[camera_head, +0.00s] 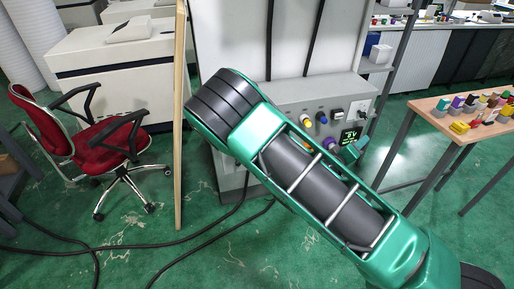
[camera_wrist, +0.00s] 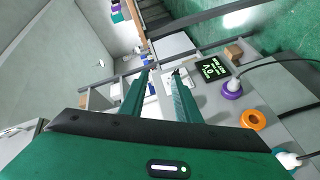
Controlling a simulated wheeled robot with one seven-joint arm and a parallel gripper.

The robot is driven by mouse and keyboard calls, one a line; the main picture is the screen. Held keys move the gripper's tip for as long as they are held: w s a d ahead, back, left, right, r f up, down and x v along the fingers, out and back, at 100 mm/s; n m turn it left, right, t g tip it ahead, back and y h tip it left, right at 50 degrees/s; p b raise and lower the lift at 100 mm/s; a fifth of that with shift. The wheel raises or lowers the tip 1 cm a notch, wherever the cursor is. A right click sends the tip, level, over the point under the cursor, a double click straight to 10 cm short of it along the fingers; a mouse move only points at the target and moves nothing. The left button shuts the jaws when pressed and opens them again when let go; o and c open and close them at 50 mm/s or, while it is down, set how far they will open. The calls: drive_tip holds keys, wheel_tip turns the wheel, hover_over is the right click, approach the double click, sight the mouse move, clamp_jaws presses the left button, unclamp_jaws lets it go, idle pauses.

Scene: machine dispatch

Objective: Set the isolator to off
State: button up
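A grey control box (camera_head: 300,95) stands on the machine front, with several coloured knobs and a small lit display (camera_head: 352,135). A white plate with a dark part (camera_head: 361,110) at the box's upper right looks like the isolator, but its setting is too small to read. My gripper (camera_head: 354,151) is near the right end of the box, largely hidden behind my arm. In the wrist view my gripper (camera_wrist: 161,72) has its two fingers apart. White parts show between and behind the fingers; I cannot tell whether they touch. The display (camera_wrist: 212,68) is to their right.
A wooden table (camera_head: 450,120) with small coloured items stands at right. A red chair (camera_head: 95,140) and floor cables are at left.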

drive_tip(key=a+f+n+t+y, duration=0.4)
drive_tip(key=a+n+y, duration=0.45)
drive_tip(key=a, duration=0.75)
drive_tip(key=a+f+n+t+y, duration=0.2)
drive_tip(key=a+f+n+y, duration=0.5)
drive_tip(key=a, duration=0.9)
drive_tip(key=w+a+r+n+y, duration=0.1)
drive_tip(key=w+a+n, duration=0.1)
drive_tip(key=w, duration=0.7)
drive_tip(key=shift+w+a+r, duration=0.2)
drive_tip(key=shift+a+r, duration=0.15)
drive_tip(key=shift+a, duration=0.25)
drive_tip(key=shift+c, duration=0.3)
clamp_jaws()
